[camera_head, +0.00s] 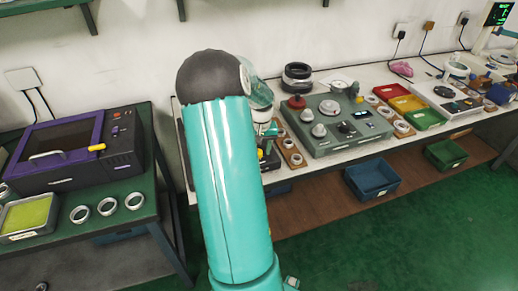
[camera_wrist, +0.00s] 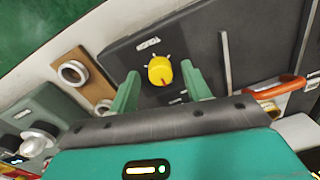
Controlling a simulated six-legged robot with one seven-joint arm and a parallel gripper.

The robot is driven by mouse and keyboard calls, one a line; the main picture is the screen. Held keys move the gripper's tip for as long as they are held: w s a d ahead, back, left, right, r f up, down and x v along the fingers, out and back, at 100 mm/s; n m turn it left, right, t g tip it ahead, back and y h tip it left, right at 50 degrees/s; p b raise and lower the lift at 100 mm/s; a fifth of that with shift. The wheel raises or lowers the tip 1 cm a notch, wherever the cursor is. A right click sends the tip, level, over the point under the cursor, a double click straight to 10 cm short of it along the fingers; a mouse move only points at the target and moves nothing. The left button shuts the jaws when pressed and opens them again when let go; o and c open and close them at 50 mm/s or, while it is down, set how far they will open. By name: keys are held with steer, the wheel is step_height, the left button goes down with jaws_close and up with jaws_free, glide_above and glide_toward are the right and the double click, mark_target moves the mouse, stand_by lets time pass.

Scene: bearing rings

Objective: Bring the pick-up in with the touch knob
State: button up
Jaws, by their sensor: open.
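A yellow knob (camera_wrist: 160,70) with a red pointer mark sits on a dark panel (camera_wrist: 195,45), with white tick marks around it and a small white label above. I cannot read the label, so I cannot tell if it is the touch knob. My gripper (camera_wrist: 162,86) is open, its two green fingers on either side of the yellow knob with gaps showing. In the head view my arm hides most of the dark panel and the knob. I cannot make out a pick-up in either view.
A grey-green console (camera_head: 340,122) with several knobs stands right of my arm. Wooden strips with metal rings lie beside it, one showing in the wrist view (camera_wrist: 88,78). An orange-red handle (camera_wrist: 280,88) is right of my gripper. A purple-framed machine (camera_head: 70,148) stands at left.

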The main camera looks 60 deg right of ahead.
steer(key=shift+c, duration=0.2)
steer(key=c, duration=0.9)
steer(key=shift+c, duration=0.2)
steer(key=shift+m, duration=0.4)
steer(key=m, duration=1.3)
steer(key=shift+a, duration=0.1)
steer(key=o, duration=1)
